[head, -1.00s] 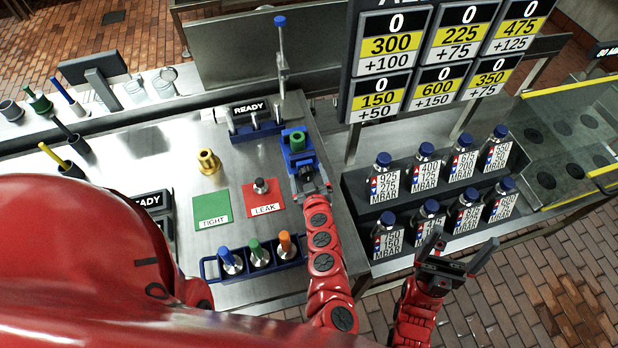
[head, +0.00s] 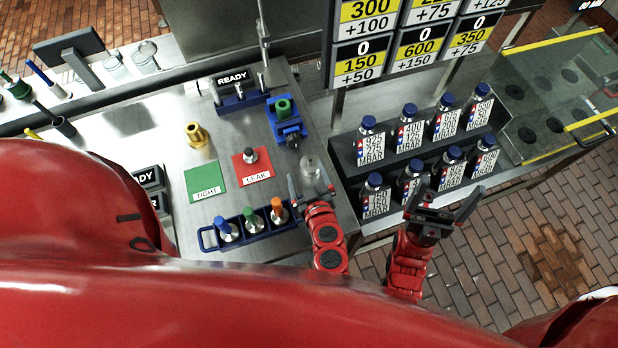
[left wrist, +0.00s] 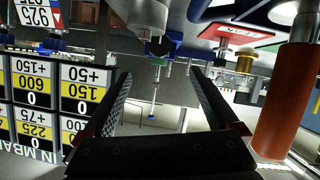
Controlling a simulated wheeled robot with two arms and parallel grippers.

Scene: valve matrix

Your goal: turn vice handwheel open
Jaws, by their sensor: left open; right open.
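The blue vice (head: 290,128) stands on the steel bench with a green part (head: 283,106) in its jaws. Its dark handwheel (head: 293,143) is on the near side, small and hard to make out. The vice also shows upside down in the left wrist view (left wrist: 182,50), with a dark round end (left wrist: 158,46) facing me. My left gripper (head: 311,190) is open and empty, apart from the vice on its near side; its two fingers also show in the left wrist view (left wrist: 160,78). My right gripper (head: 446,203) is open and empty in front of the bottle rack.
A clear glass-like piece (head: 310,167) is just beyond my left gripper. A blue tray (head: 250,230) with several coloured plugs lies to its left. Red (head: 250,167) and green (head: 205,185) pads and a brass fitting (head: 195,134) are further left. Labelled bottles (head: 410,130) stand on the right.

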